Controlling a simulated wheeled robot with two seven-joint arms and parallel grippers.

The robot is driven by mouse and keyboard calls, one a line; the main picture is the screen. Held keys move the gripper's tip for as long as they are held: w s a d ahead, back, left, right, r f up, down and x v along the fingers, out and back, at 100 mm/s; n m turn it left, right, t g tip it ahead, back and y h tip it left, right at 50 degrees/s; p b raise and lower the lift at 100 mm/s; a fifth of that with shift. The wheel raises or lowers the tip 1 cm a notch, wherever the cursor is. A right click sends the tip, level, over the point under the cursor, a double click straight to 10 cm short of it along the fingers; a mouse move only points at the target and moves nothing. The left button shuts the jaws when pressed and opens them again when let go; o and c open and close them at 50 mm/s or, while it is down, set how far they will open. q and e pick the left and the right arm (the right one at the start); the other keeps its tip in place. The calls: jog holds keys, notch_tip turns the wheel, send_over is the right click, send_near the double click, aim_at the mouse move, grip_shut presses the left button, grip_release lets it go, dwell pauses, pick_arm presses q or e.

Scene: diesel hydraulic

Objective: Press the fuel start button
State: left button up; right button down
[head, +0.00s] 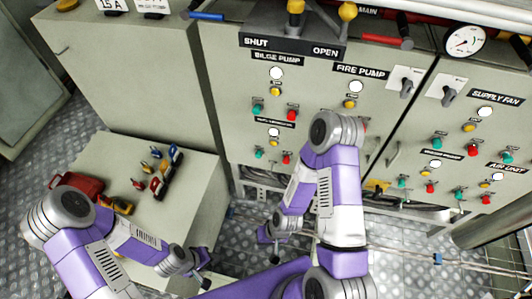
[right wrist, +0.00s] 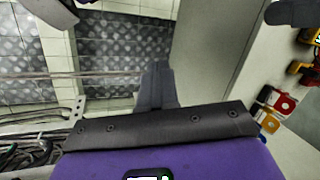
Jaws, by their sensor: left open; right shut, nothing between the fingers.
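No label reading "fuel" is legible. The upright grey panel carries several green and red button pairs. One pair, a green button (head: 259,154) and a red button (head: 287,158), sits under a small unreadable label (head: 274,122). Another, a green button (head: 402,183) and a red button (head: 430,188), sits under another unreadable label (head: 441,155). My right gripper (head: 268,238) is shut and empty, low in front of the panel's base, apart from the buttons; its fingers also show in the right wrist view (right wrist: 157,87). My left gripper (head: 203,262) is open beside the low cabinet.
The low grey cabinet (head: 130,145) at left bears a red toolbox (head: 76,184) and several small coloured items. Cables and pipes run below the panel. My raised right elbow covers part of the panel below the fire pump label (head: 359,72). Metal floor plates (head: 240,268) are around.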

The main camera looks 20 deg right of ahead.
jog(key=shift+s, duration=0.1)
jog(key=s+a+f+m+g+y, duration=0.2)
jog(key=s+a+m+g+y, duration=0.15)
jog(key=a+y, duration=0.4)
jog(key=w+a+r+m+t+y, duration=0.2)
jog(key=w+a+m+t+y, duration=0.15)
jog(key=w, duration=0.25)
jog(key=w+a+r+m+t+y, duration=0.2)
jog(key=w+r+m+t+y, duration=0.15)
jog(key=w, duration=0.35)
jog(key=w+d+f+m+t+h+b, duration=0.1)
jog(key=w+d+f+m+t+h, duration=0.3)
jog(key=w+d+m+t+h, duration=0.9)
jog(key=d+m+t+h, duration=0.2)
jog(key=d+t, duration=0.1)
jog(key=t, duration=0.1)
jog(key=shift+w+d+m, duration=0.25)
jog(key=shift+w+m, duration=0.1)
